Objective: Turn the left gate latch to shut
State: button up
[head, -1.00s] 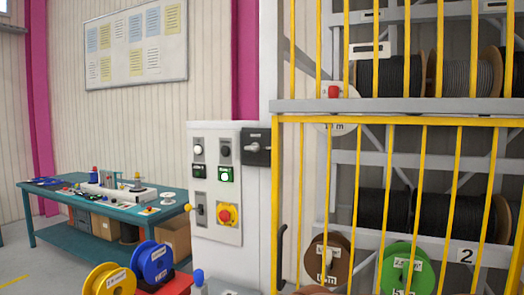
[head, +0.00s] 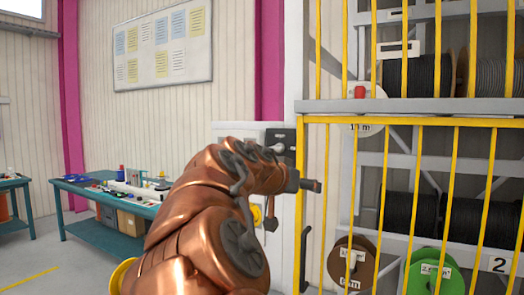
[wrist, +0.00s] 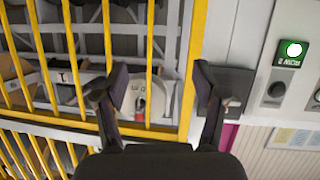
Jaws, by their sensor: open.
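The left gate latch (head: 284,136) is a dark box at the right edge of the pale control cabinet, beside the yellow gate frame. In the head view my arm partly covers it. It also shows in the wrist view as a dark box (wrist: 236,80), partly behind the right finger. A small lever is on it; its exact angle is unclear. My gripper (wrist: 160,82) is open and empty, its fingers apart over the gate post and bars. In the head view my gripper (head: 312,185) is seen side-on, just below the latch and in front of the post.
The yellow barred gate (head: 410,120) stands before racks of cable reels.

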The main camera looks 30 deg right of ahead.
jog(key=w+r+t+h, duration=0.2)
jog(key=w+r, duration=0.3)
jog(key=w, duration=0.1)
jog(key=t, duration=0.2)
send_near(275, 149)
jog(key=x, duration=0.2)
jog(key=shift+h, duration=0.3)
jog(key=shift+p+x, duration=1.35)
jog(key=shift+x, duration=2.6)
jog(key=shift+w+f, duration=0.1)
jog(key=shift+f, duration=0.1)
jog(key=shift+c, duration=0.2)
jog(key=c, duration=1.1)
